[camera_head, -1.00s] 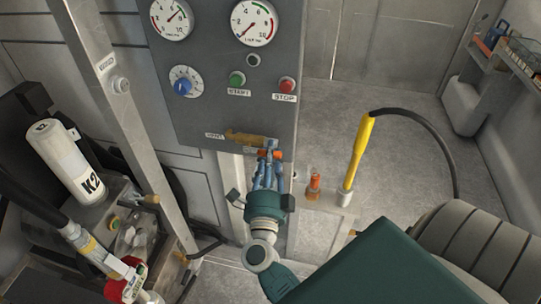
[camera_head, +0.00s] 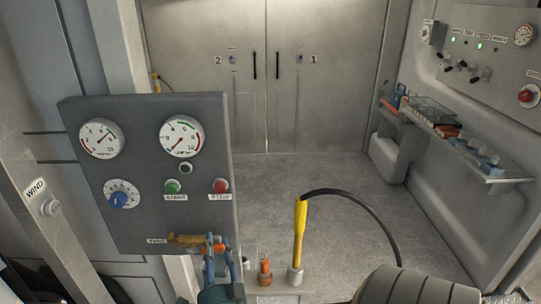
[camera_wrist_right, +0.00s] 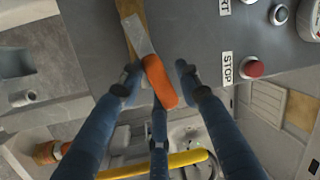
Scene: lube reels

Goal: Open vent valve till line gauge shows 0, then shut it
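The vent valve sits at the lower edge of the grey panel, beside the VENT label, with a brass body (camera_head: 187,239) and an orange handle (camera_head: 215,248). In the right wrist view the orange handle (camera_wrist_right: 160,82) lies between the spread blue fingers of my right gripper (camera_wrist_right: 158,78). A gap shows on the right; I cannot tell whether the left finger touches. In the head view my right gripper (camera_head: 218,246) is at the handle and partly hides it. The line gauge (camera_head: 181,137) is the right dial; its needle points lower left, near the low end. My left gripper is out of view.
A second gauge (camera_head: 102,139), blue knob (camera_head: 119,199), green START button (camera_head: 172,187) and red STOP button (camera_head: 220,186) are on the panel. A yellow hose handle (camera_head: 299,232) and orange fitting (camera_head: 265,270) stand right of my gripper. The floor beyond is clear.

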